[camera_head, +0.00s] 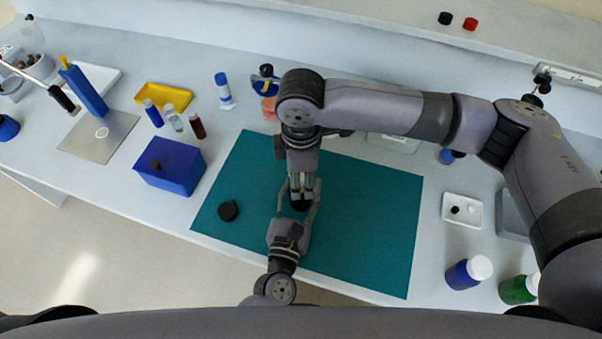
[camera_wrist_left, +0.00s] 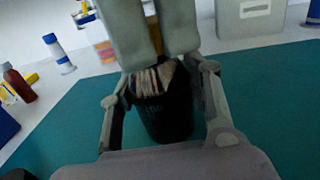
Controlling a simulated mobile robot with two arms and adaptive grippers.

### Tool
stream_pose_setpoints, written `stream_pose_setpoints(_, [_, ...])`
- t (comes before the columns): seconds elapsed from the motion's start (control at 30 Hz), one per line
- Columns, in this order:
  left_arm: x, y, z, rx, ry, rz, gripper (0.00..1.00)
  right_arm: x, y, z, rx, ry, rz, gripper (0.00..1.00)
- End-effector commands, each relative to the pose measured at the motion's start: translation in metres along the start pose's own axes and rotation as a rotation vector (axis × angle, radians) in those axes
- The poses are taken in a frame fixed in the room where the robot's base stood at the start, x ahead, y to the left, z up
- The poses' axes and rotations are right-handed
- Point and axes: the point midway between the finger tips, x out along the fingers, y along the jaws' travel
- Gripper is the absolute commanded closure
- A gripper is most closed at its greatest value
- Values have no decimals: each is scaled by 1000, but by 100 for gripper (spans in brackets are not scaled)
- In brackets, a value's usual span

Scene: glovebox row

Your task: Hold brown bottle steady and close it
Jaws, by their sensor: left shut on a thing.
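A dark, nearly black vessel, apparently the brown bottle (camera_wrist_left: 165,115), stands upright on the teal mat (camera_head: 365,220), between the fingers of my left gripper (camera_wrist_left: 162,115). In the head view my left gripper (camera_head: 299,203) reaches up from the bottom and is shut around it. My right gripper (camera_head: 300,186) comes down from above, its fingertips just over the bottle's top. A streaked tan patch at the bottle's top is hard to make out. A black round cap-like disc (camera_head: 228,211) lies on the mat to the left.
A blue box (camera_head: 170,167) stands left of the mat, with small vials and a yellow tray (camera_head: 163,97) behind. A white tray (camera_head: 462,210) and a blue jar (camera_head: 468,272) stand to the right. The right half of the mat is clear.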

Motion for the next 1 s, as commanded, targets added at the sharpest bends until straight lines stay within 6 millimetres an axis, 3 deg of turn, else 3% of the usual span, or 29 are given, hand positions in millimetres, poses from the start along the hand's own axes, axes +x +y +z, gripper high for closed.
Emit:
stream_pose_setpoints(0.53, [0,0,0,0,0,0,100,0,0,0,0,0,1,94])
stream_pose_setpoints(0.77, [0,0,0,0,1,0,100,-1,0,0,9,1,1,95])
stream_pose_setpoints(0.8, [0,0,0,0,1,0,100,-1,0,0,9,1,1,59])
stream_pose_setpoints(1.0, [0,0,0,0,1,0,100,0,0,0,9,1,1,46])
